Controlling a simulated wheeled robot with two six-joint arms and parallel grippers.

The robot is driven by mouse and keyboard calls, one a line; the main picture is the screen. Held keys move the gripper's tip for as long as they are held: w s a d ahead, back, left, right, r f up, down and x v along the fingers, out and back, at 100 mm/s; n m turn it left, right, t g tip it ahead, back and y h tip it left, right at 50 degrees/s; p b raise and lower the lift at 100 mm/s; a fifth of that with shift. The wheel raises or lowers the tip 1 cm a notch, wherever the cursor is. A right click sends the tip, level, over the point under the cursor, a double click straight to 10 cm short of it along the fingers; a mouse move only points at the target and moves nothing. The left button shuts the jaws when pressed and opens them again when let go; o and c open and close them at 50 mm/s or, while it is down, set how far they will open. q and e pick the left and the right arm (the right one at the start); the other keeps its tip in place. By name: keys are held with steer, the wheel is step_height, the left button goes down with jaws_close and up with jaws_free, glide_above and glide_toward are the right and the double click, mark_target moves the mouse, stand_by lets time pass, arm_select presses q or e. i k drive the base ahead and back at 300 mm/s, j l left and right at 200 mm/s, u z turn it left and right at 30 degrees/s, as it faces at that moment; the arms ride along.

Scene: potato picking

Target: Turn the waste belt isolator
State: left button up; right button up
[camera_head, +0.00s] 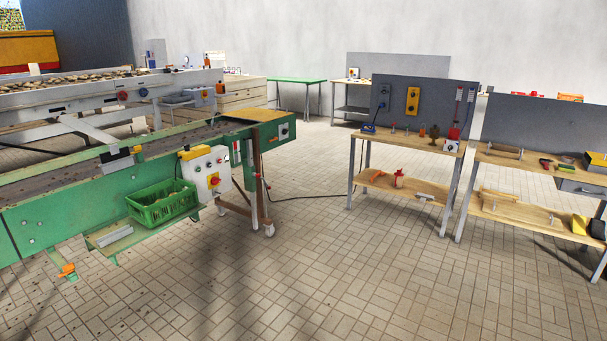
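A green belt conveyor (75,208) runs along the left. I cannot read any labels, so I cannot tell which one is the waste belt isolator. The switch's exact position is too small to tell. Neither of my grippers is in view.
A green crate (160,203) sits on a low shelf beside the conveyor. A cable (305,197) crosses the floor towards a wooden workbench (415,140). Another bench (530,165) stands at the right. The tiled floor (330,270) in front is clear.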

mark_target(214, 181)
steer(key=i, duration=2.25)
